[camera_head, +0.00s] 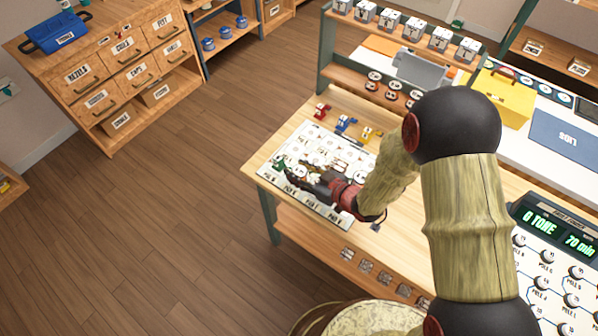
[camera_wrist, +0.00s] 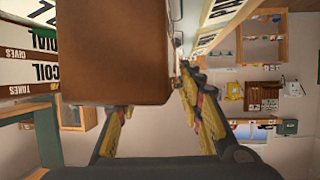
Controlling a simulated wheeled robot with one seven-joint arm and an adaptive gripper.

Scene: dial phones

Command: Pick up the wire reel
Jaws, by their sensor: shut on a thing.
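My gripper (camera_head: 298,175) reaches low over the white board at the left end of the wooden table in the head view. In the wrist view its two yellow-and-dark fingers (camera_wrist: 156,90) stand on either side of a large brown, smooth-faced thing, which looks to be the wire reel (camera_wrist: 112,50). The gripper is shut on it. The reel fills much of the upper left there, very close to the camera, and its far side is hidden. In the head view my gripper and arm hide it, so its height over the board cannot be told.
The white labelled board (camera_head: 345,160) lies on the wooden table (camera_head: 270,160). Red, blue and yellow small items (camera_head: 346,124) stand behind it. A yellow box (camera_head: 497,97) and a blue folder (camera_head: 565,138) lie on the bench behind. Open floor (camera_head: 150,220) is at left.

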